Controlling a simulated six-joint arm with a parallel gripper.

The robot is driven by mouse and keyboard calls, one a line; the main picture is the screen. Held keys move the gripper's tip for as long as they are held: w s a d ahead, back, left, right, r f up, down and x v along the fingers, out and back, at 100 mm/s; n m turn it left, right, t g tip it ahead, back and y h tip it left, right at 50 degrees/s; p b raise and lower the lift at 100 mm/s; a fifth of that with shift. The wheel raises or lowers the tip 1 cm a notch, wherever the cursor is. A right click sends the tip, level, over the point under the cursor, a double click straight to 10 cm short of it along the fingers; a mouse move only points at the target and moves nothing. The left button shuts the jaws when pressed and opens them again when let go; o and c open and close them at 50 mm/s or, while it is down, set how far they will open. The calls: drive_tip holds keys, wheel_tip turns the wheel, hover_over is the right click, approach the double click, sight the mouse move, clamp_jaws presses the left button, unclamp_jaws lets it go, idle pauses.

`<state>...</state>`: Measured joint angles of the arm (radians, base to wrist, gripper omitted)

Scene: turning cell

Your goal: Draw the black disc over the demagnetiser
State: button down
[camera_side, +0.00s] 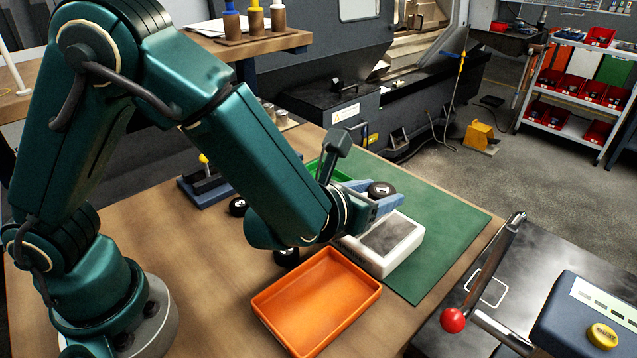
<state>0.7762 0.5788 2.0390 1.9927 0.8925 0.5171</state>
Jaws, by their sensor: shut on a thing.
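My gripper (377,200) has blue-grey jaws and is shut on a black disc (381,187) with a white mark on its top face. The demagnetiser (368,261) is a white block with a dark grey top plate, standing at the edge of the green mat. In this view the held disc appears at the plate's far edge. The gap between disc and plate cannot be told. My wrist and jaws hide the block's left and far parts.
Other black discs (238,206) (287,257) lie on the wooden bench, partly behind my arm. An orange tray (267,312) sits in front of the demagnetiser, a green tray (312,168) behind my wrist. The green mat (447,218) is clear to the right. A red-knobbed lever (453,320) stands front right.

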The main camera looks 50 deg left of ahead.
sight(387, 240)
drive_tip(key=d, duration=0.1)
drive_tip(key=d+m+h, duration=0.1)
drive_tip(key=d, duration=0.1)
drive_tip(key=shift+w+r+h, duration=0.25)
drive_tip(key=shift+h, duration=0.05)
drive_tip(key=shift+d+f+m, duration=0.15)
drive_tip(key=shift+d+m, duration=0.05)
drive_tip(key=shift+m, duration=0.1)
drive_tip(key=shift+s+f, duration=0.1)
drive_tip(key=shift+f, duration=2.35)
drive_tip(key=shift+f, duration=0.4)
drive_tip(key=shift+a, duration=0.15)
drive_tip(key=shift+a+f, duration=0.1)
drive_tip(key=shift+a, duration=1.05)
drive_tip(key=shift+a, duration=0.15)
drive_tip(key=shift+a, duration=0.5)
drive_tip(key=shift+a, duration=0.1)
